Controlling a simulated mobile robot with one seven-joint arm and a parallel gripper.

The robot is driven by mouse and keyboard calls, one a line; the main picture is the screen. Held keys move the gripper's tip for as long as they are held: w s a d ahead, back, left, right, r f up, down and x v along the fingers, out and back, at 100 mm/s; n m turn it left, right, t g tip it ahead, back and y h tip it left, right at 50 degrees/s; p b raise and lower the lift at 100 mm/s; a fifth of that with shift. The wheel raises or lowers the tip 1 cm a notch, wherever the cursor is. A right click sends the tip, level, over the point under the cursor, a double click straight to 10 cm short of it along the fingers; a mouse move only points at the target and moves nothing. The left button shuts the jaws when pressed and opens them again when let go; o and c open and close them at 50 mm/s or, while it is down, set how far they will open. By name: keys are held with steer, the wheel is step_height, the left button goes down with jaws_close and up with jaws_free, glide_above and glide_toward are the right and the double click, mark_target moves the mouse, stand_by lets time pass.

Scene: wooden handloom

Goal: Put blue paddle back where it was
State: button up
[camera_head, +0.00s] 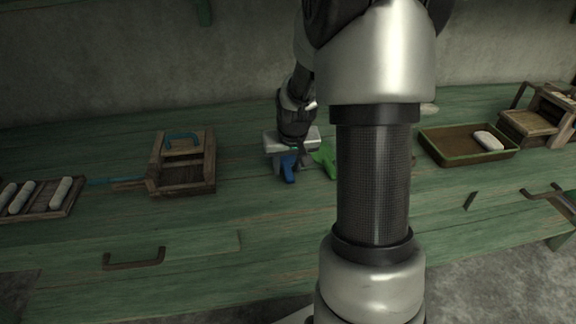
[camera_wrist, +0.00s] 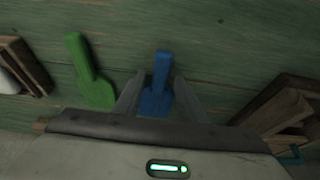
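The blue paddle (camera_head: 288,166) is under my gripper (camera_head: 289,158) in the head view. In the wrist view the blue paddle (camera_wrist: 160,82) points away from my gripper (camera_wrist: 160,78), its narrow handle far and its wide part near. The two fingers stand apart, one on each side of the paddle, and I see no clear grip on it.
A wooden box with a blue handle (camera_head: 182,137) stands to the left on the green table (camera_head: 225,215). A tray with white rolls (camera_head: 70,200) is at far left. At right are a green-rimmed tray (camera_head: 450,153) with a white piece and a wooden stand (camera_head: 530,125).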

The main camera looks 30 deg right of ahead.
steer(key=p+v, duration=0.3)
steer(key=v, duration=0.9)
